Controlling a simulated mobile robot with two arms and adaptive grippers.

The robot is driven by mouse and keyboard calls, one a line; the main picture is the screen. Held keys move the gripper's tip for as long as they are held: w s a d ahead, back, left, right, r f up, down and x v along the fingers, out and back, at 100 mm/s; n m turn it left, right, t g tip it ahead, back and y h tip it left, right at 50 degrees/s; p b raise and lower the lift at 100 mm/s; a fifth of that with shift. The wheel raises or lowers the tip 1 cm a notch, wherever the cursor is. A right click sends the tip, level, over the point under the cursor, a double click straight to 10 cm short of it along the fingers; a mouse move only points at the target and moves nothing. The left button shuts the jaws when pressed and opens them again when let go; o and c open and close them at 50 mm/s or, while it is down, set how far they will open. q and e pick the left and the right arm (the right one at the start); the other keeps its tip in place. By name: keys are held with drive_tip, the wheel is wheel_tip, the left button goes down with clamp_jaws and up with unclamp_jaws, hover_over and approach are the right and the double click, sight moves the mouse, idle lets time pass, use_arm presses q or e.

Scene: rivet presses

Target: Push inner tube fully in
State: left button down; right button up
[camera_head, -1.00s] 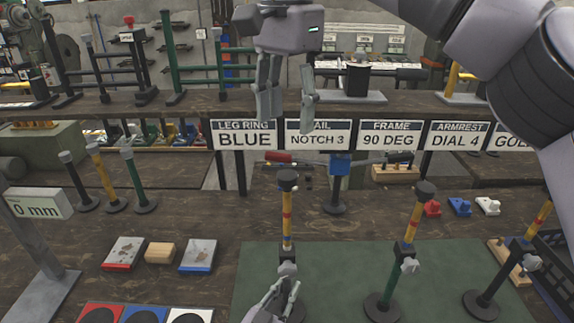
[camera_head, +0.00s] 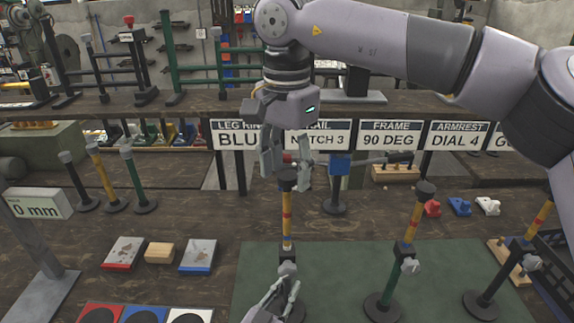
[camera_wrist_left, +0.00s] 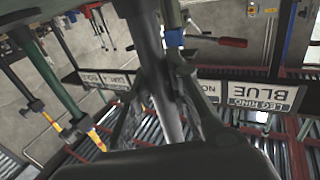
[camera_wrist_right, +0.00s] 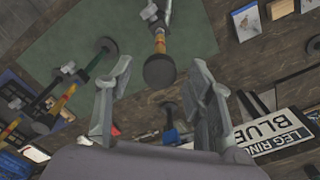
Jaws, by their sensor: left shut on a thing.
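The nearest post has a yellow inner tube (camera_head: 287,225) with red bands and a dark round cap (camera_head: 287,178). It stands upright with a long length above the grey clamp (camera_head: 287,264). My left gripper (camera_head: 283,298) is shut on the lower outer tube below the clamp; the left wrist view shows its fingers around a grey tube (camera_wrist_left: 165,85). My right gripper (camera_head: 286,172) is open, pointing down, its fingers apart on either side of the cap in the head view. In the right wrist view the cap (camera_wrist_right: 160,70) shows between and just beyond the fingertips. Contact cannot be told.
Two similar posts stand to the right on the green mat (camera_head: 335,260), one with a green outer tube (camera_head: 390,280). A sign rail (camera_head: 390,135) and a blue-headed stand (camera_head: 337,180) are close behind.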

clamp_jaws()
idle(0.4)
